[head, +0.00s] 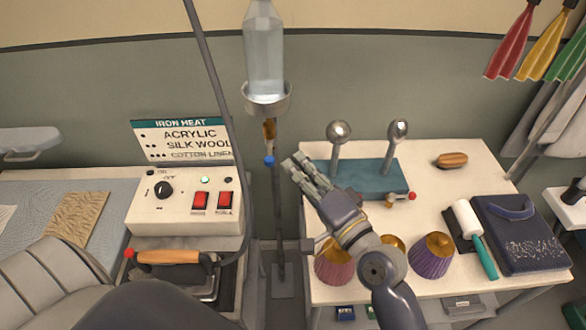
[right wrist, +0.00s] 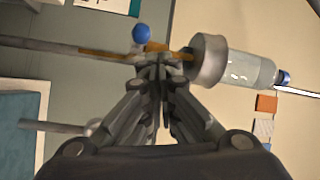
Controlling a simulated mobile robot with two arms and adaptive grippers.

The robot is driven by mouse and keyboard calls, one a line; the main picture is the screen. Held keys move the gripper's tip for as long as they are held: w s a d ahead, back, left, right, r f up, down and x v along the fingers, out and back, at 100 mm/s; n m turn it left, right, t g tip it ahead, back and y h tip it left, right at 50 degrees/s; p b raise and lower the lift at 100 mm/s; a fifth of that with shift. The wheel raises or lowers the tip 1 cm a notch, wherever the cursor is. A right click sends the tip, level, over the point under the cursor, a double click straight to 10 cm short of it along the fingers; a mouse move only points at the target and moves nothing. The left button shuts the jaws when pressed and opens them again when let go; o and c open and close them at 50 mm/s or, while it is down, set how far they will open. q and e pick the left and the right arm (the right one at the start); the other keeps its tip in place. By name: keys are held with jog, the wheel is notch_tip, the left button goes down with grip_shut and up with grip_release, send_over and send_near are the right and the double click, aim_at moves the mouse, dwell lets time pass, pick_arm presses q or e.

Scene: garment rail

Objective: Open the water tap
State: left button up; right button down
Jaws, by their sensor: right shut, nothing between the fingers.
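The water tap is a small brass valve (head: 269,131) under a metal cup that holds an upside-down clear bottle (head: 264,50) on a stand. Its blue knob (head: 269,160) hangs just below the brass. My right gripper (head: 293,165) is shut and empty, with its fingertips just right of the blue knob. In the right wrist view the shut fingertips (right wrist: 160,72) overlap the brass part, with the blue knob (right wrist: 142,34) beside them. I cannot tell whether they touch it. My left gripper is not in view.
An iron-heat control box (head: 186,207) with red switches stands left, an iron (head: 175,262) in front of it. On the white table (head: 440,205) are a teal base with two metal balls (head: 339,132), a red-knobbed valve (head: 400,199), pleated domes and a lint roller (head: 474,235).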

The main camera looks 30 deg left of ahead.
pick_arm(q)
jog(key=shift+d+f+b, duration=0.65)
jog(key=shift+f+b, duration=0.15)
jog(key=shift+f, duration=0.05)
pick_arm(e)
jog(key=s+f, duration=0.1)
jog(key=s, duration=0.9)
jog(key=shift+d, duration=0.2)
